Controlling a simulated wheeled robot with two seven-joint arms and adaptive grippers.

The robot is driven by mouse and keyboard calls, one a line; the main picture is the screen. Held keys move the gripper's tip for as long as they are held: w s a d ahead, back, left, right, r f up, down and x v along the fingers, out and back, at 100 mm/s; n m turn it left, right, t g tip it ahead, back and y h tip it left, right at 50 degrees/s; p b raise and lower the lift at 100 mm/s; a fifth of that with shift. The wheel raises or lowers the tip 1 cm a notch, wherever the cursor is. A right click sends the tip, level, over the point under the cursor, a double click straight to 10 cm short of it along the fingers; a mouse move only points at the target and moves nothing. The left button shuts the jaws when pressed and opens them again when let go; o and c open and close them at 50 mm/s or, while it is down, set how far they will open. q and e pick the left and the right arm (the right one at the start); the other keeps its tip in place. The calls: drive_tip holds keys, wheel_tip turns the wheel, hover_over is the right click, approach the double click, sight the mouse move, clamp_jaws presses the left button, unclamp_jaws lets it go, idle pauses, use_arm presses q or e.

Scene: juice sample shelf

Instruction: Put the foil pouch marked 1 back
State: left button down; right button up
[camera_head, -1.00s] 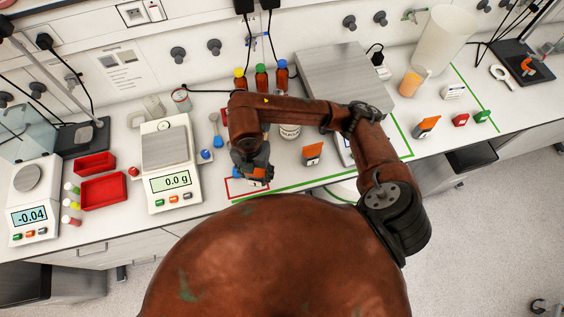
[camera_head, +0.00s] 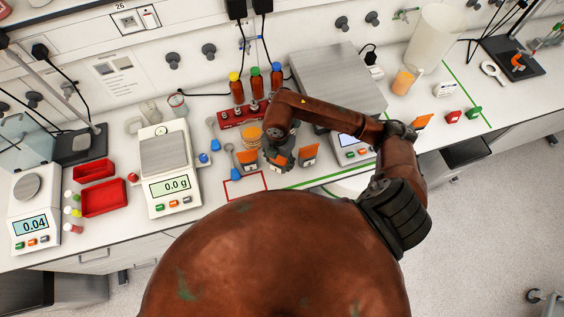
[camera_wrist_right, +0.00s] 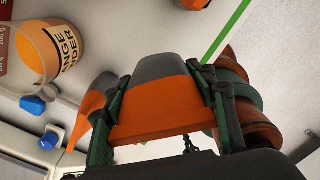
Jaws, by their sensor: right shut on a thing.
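My right gripper (camera_head: 279,157) is shut on an orange foil pouch with a dark grey top (camera_wrist_right: 160,103), held between the green fingers in the wrist view. Its number cannot be read, and I cannot tell whether it touches the bench. It is between two other orange pouches, one on the left (camera_head: 247,160) and one on the right (camera_head: 308,154). The left one also shows beside the gripper in the wrist view (camera_wrist_right: 84,118). A red outlined square (camera_head: 245,187) on the bench is empty. My left gripper is not in view.
An orange-filled beaker (camera_head: 251,134) and a red rack (camera_head: 238,116) with bottles behind it stand close behind the gripper. A balance (camera_head: 355,150) is to the right. Another balance (camera_head: 170,180) and red trays (camera_head: 104,197) are to the left.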

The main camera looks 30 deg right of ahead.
sight(282, 164)
drive_tip(key=shift+w+d+f, duration=0.1)
drive_tip(key=shift+d+f, duration=0.35)
drive_tip(key=shift+f, duration=0.05)
drive_tip(key=f, duration=0.1)
drive_tip(key=f+p, duration=0.1)
drive_tip(key=f, duration=0.1)
drive_tip(key=shift+w+d, duration=0.1)
drive_tip(key=shift+d, duration=0.2)
drive_tip(key=shift+f, duration=0.45)
drive_tip(key=shift+f, duration=0.15)
drive_tip(key=o, duration=1.5)
